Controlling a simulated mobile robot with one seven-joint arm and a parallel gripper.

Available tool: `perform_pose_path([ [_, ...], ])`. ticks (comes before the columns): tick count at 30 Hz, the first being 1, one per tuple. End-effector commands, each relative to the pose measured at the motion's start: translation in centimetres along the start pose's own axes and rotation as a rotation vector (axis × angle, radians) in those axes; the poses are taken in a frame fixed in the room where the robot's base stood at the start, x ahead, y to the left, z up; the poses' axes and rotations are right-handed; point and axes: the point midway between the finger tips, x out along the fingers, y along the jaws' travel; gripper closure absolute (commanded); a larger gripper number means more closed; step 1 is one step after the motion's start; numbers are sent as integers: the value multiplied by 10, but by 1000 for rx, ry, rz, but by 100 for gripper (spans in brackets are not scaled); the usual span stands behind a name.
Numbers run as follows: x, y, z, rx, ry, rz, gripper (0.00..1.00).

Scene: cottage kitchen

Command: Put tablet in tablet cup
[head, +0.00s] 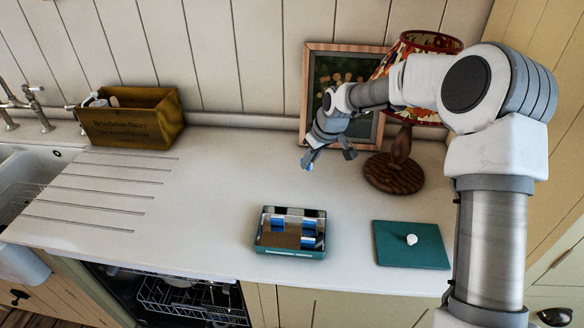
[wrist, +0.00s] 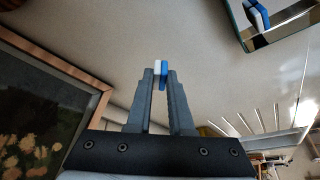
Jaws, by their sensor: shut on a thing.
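My gripper (head: 328,157) hangs above the counter in front of the framed picture. In the wrist view its two fingers (wrist: 160,78) are shut on a small blue and white tablet (wrist: 162,72), which sticks out past the fingertips. I cannot make out a tablet cup in either view.
A teal lid with a white knob (head: 390,256) lies right of the box. A lamp (head: 398,160) and framed picture (head: 312,85) stand close behind my gripper. A wooden crate (head: 130,122) is at the back left. A dishwasher rack (head: 180,300) shows below the counter's front edge.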

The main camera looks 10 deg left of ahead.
Motion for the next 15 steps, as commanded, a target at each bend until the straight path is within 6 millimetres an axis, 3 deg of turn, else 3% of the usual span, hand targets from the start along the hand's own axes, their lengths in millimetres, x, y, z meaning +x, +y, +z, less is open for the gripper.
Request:
perform_pose_path([
  [6,-23,18,13,2,1,1,100],
  [15,-32,25,21,8,0,4,100],
])
